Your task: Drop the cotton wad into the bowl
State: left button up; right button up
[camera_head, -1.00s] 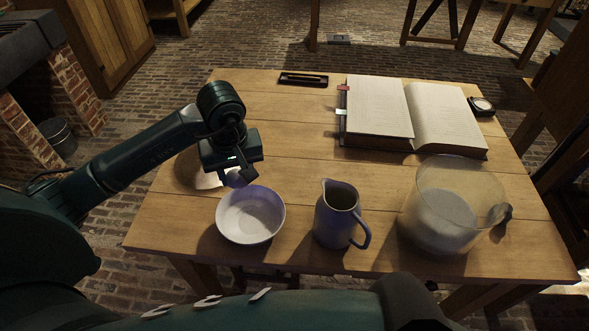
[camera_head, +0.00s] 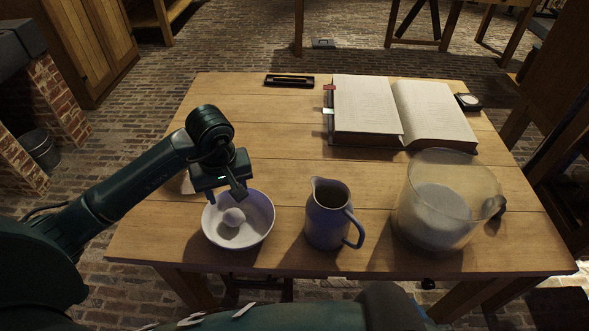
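The white cotton wad (camera_head: 233,217) shows inside the pale bowl (camera_head: 266,222), near the bowl's middle. The bowl stands upright near the table's front left. My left gripper (camera_head: 226,197) is above the bowl's back left rim, fingers pointing down. Its fingers look apart, and the wad shows below the fingertips, apart from them. The far finger is partly hidden by the gripper body. My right gripper is not in view.
A grey-blue jug (camera_head: 328,220) stands right of the bowl, and a large glass jar (camera_head: 440,205) with pale contents stands farther right. An open book (camera_head: 395,115) lies at the back. A dark tray (camera_head: 289,80) lies at the back left.

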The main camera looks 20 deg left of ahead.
pick_arm(q)
jog(key=shift+o, duration=1.2)
jog(key=shift+r, duration=0.1)
notch_tip(320, 180, up, 13)
jog(key=s+d, duration=0.1)
jog(key=shift+s+p, duration=0.3)
jog(key=shift+p, duration=0.1)
jog(key=shift+d, duration=0.1)
